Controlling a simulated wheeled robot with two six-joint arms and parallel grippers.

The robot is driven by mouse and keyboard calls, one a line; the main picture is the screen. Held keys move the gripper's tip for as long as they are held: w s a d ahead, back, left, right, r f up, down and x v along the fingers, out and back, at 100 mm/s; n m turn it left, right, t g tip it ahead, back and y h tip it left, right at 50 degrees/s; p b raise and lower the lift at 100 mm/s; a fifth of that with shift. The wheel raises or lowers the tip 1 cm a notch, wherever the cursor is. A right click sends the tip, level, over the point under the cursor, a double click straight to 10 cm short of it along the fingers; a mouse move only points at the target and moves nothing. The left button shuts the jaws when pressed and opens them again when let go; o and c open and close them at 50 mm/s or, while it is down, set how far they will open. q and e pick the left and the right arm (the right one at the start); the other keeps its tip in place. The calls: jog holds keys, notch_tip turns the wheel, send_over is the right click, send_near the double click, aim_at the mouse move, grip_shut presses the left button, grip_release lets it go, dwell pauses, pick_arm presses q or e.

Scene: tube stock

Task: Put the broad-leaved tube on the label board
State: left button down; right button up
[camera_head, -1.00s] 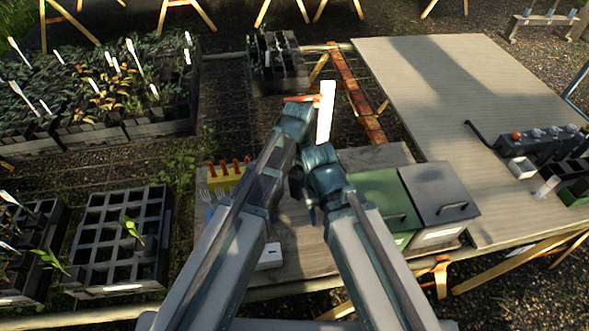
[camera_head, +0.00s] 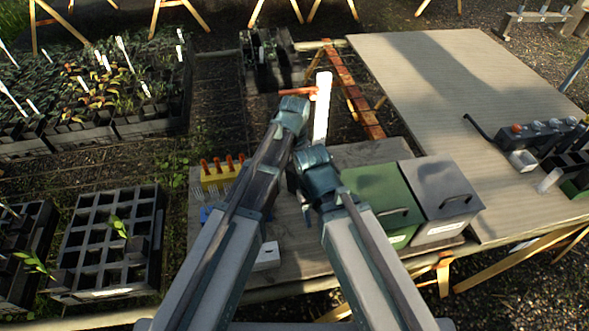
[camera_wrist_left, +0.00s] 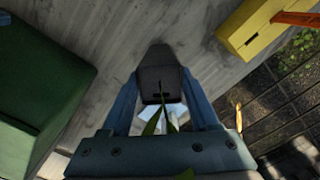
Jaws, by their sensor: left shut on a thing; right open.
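My left gripper (camera_head: 293,103) reaches over the far edge of the grey wooden bench top (camera_head: 375,157). In the left wrist view its blue fingers are shut on a dark tube (camera_wrist_left: 160,85), with the wooden top below. Green leaves (camera_wrist_left: 152,122) show at the tube's near end, partly hidden by the gripper, so their full shape is unclear. The head view hides this tube. My right gripper (camera_head: 318,165) is lower, beside the left arm, open; its fingertips are hardly visible. A white upright slab (camera_head: 322,105) stands just right of my left gripper; I cannot tell whether it is the label board.
A green box (camera_head: 372,188) and a grey box (camera_head: 435,185) stand right of my arms. A yellow holder with orange pegs (camera_head: 215,180) is left. Black trays (camera_head: 108,245) lie at lower left. The large pale table (camera_head: 440,100) is mostly clear.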

pick_arm(q)
jog(key=shift+f, duration=0.2)
jog(key=shift+c, duration=0.7)
grip_release()
jog(key=shift+r, duration=0.1)
jog(key=shift+r, duration=0.15)
notch_tip(320, 180, up, 12)
jog(key=p, duration=1.2)
